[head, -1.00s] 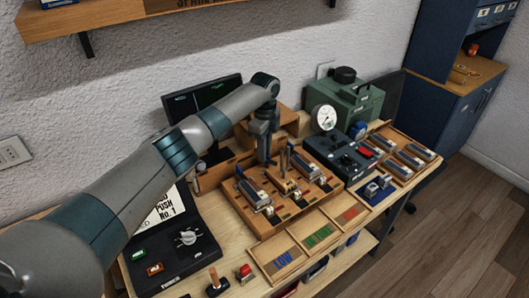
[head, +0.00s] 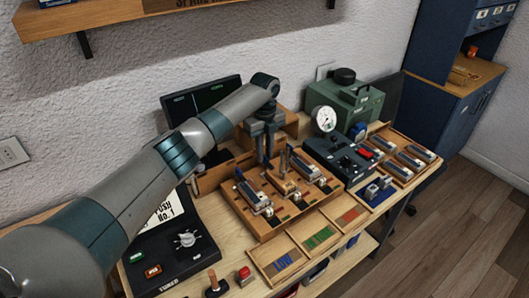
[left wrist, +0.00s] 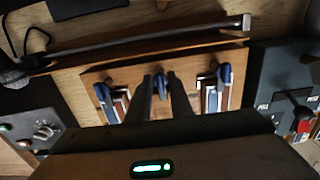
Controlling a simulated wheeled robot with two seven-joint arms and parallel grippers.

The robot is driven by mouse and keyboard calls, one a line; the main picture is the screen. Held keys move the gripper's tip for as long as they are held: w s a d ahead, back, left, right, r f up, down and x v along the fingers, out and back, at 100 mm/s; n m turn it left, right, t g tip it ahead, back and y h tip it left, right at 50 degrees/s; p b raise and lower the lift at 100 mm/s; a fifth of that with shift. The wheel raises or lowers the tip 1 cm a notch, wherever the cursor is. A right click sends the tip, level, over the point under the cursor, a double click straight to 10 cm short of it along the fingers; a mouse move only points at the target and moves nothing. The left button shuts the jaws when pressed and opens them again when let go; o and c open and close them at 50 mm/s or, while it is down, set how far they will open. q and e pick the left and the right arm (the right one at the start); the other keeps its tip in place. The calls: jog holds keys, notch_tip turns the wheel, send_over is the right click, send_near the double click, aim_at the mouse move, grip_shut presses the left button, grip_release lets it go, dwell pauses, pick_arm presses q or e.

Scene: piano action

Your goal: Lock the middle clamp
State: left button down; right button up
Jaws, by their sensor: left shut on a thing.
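The wooden clamp rack (head: 262,222) stands on the bench in the head view, with three clamps side by side. The middle clamp (head: 284,184) sits between a left and a right clamp that each have a grey block. In the left wrist view the three clamps have blue handles: left (left wrist: 103,93), middle (left wrist: 160,84) and right (left wrist: 222,76). My left gripper (head: 265,158) points down at the rear of the rack. Its dark fingers (left wrist: 161,92) stand on both sides of the middle blue handle and are shut on it. The fingers hide part of the middle clamp. My right gripper is out of view.
A black control box (head: 338,158) stands close to the right of the rack, with a green gauge machine (head: 352,108) behind. A black panel with a knob (head: 170,250) is at left. Shallow trays (head: 285,262) lie in front. A monitor (head: 200,100) stands behind.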

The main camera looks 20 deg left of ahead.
pick_arm(q)
jog(key=c, duration=1.6)
grip_release()
jog(key=shift+c, duration=0.2)
jog(key=shift+r, duration=0.1)
jog(key=shift+w+r, duration=0.1)
jog(key=shift+r, duration=0.45)
notch_tip(320, 180, up, 16)
jog(key=b, duration=0.4)
